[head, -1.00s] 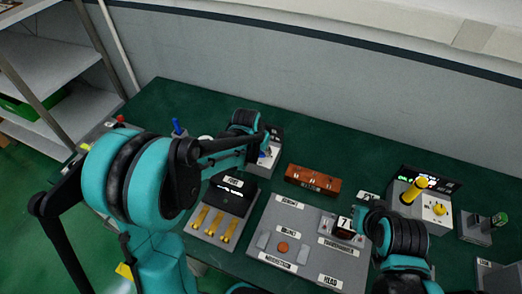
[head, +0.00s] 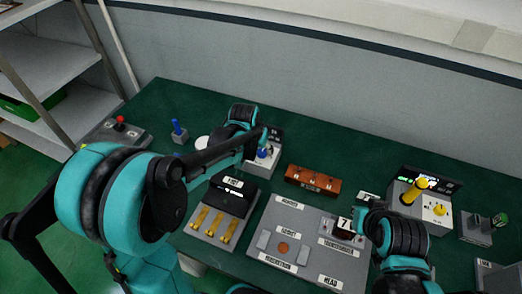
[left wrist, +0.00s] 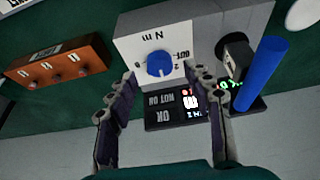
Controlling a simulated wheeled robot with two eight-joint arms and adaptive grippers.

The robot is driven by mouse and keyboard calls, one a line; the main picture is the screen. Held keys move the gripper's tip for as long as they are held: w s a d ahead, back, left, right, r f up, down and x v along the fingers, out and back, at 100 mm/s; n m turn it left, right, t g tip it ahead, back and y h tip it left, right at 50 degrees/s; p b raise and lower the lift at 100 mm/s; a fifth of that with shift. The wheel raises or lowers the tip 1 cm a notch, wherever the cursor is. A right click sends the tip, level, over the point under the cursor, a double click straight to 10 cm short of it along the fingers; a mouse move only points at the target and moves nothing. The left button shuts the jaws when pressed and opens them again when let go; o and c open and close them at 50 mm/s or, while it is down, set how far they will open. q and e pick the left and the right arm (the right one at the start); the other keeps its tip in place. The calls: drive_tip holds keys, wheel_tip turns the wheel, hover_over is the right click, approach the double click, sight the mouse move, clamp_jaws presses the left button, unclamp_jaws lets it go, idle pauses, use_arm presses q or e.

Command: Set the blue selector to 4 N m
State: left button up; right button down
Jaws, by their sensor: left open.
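The blue selector (left wrist: 160,64) is a round knob on the pale front panel of a grey box (left wrist: 203,22), marked "N m", in the left wrist view. The marks around the knob are partly hidden, and I cannot read its setting. My left gripper (left wrist: 160,72) is open, with one finger on each side of the knob in that view; contact is not clear. In the head view the blue selector (head: 264,153) shows small beside my left gripper (head: 258,146). My right gripper (head: 362,216) is near a block marked "7"; its fingers are unclear.
A black display (left wrist: 178,108) sits by the selector panel, and a blue upright handle (left wrist: 258,72) stands beside the box. An orange-brown block (head: 312,180) lies to the right. Brass levers (head: 214,222) and a grey labelled board (head: 300,222) are nearer. Green table is clear behind.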

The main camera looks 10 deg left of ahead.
use_arm(q)
drive_tip(key=v, duration=0.9)
use_arm(e)
drive_tip(key=shift+s, duration=0.1)
